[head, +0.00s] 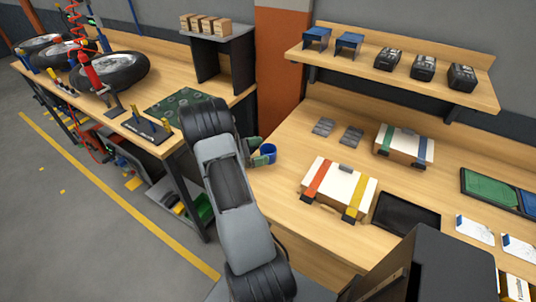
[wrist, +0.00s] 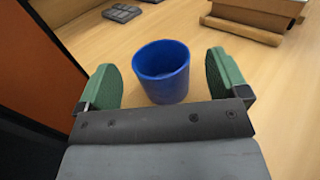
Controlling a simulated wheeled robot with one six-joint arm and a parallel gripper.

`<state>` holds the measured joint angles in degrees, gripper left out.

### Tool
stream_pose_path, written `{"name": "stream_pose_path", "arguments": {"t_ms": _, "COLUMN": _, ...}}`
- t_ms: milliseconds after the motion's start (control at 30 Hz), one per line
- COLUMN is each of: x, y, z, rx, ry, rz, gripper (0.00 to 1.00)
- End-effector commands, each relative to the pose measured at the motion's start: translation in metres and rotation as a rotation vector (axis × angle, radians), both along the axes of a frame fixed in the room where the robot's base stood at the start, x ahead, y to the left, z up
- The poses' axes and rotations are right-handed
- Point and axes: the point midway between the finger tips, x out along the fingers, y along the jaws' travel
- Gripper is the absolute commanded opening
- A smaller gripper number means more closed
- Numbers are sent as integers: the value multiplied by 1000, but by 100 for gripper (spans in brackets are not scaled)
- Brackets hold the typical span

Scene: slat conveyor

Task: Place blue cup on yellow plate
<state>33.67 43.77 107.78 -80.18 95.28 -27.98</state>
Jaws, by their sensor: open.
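The blue cup (head: 269,155) stands upright on the wooden bench near its left end. In the wrist view the cup (wrist: 163,85) appears between the two green fingers of my gripper (wrist: 162,72). Gaps show on both sides, so neither finger touches it. In the head view my open, empty gripper (head: 259,151) is right beside the cup, and its fingers partly cover it. I see no yellow plate in either view.
A white box with red and yellow straps (head: 335,188) and one with green and blue straps (head: 404,145) stand right of the cup. Grey pads (head: 338,130) lie behind it. An orange post (head: 281,75) rises at the back left. Bench around the cup is clear.

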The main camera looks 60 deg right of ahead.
Motion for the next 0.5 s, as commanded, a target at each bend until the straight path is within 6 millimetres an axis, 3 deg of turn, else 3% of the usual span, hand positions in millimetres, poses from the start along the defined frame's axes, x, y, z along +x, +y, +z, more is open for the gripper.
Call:
{"name": "stream_pose_path", "arguments": {"t_ms": 200, "x": -18, "y": -19, "z": 1, "rx": 1, "ry": 1, "rz": -1, "gripper": 92}}
{"name": "stream_pose_path", "arguments": {"t_ms": 500, "x": -22, "y": -23, "z": 0, "rx": 0, "ry": 0, "rz": 0, "gripper": 92}}
